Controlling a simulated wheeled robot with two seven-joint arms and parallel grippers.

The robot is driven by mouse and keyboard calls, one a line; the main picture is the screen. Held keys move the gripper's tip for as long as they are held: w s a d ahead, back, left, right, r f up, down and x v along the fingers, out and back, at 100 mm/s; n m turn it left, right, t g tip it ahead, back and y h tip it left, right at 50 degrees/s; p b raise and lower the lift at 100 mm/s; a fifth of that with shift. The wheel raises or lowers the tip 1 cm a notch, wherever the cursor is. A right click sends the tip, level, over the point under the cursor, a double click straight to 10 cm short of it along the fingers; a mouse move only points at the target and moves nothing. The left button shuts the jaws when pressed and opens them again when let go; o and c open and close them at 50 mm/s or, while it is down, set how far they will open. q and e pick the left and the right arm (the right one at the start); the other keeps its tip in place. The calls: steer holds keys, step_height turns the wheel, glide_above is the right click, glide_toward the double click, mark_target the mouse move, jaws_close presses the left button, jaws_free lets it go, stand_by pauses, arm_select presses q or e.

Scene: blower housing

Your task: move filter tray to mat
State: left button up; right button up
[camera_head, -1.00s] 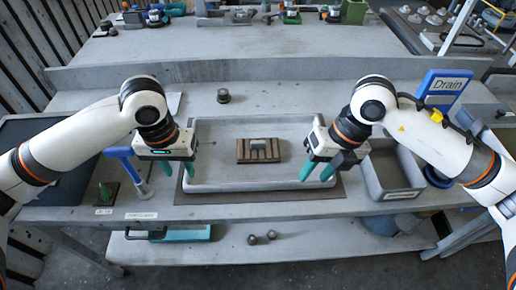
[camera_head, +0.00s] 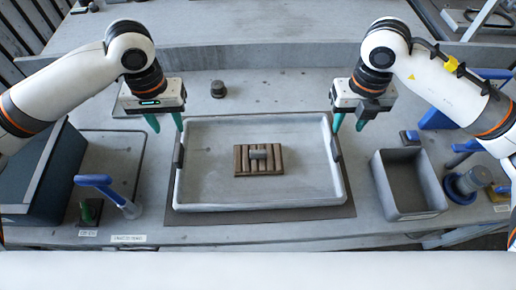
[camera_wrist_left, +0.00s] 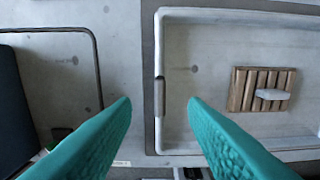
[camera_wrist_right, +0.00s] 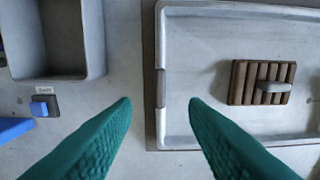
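A large light-grey tray (camera_head: 215,190) with a raised rim and a dark handle on each short side sits in the middle of the table. A brown slatted block (camera_head: 242,161) with a pale grip lies inside it. A dark grey mat (camera_head: 347,211) shows around the tray. My left gripper (camera_head: 166,123) is open and empty above the left side; in its wrist view the left handle (camera_wrist_left: 160,97) appears between the fingers. My right gripper (camera_head: 349,123) is open and empty above the right side; the right handle (camera_wrist_right: 160,88) appears between its fingers. Neither gripper visibly touches the tray.
A grey bin (camera_head: 408,205) stands right of the tray, beside a blue holder with a grey cylinder (camera_head: 474,180). At left are a dark box (camera_head: 30,185), a dark-edged flat panel (camera_head: 112,150) and a blue-handled tool (camera_head: 95,181). A small dark knob (camera_head: 218,89) stands behind the tray.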

mark_target(178, 148)
arm_select(q)
steer(key=shift+s+r, duration=0.15)
steer(key=shift+s, duration=0.3)
arm_select(e)
steer(key=shift+s+r, duration=0.15)
steer(key=shift+s, duration=0.3)
arm_select(q)
steer(key=shift+f, duration=0.2)
steer(key=f, duration=1.1)
steer(key=shift+w+f, duration=0.2)
steer(key=shift+f, duration=0.2)
arm_select(e)
step_height(178, 148, down, 12)
steer(key=shift+w+f, duration=0.1)
steer(key=shift+w, duration=0.05)
arm_select(q)
steer(key=shift+c, duration=0.2)
arm_select(e)
steer(key=shift+c, duration=0.2)
arm_select(q)
jaws_close()
arm_select(e)
jaws_close()
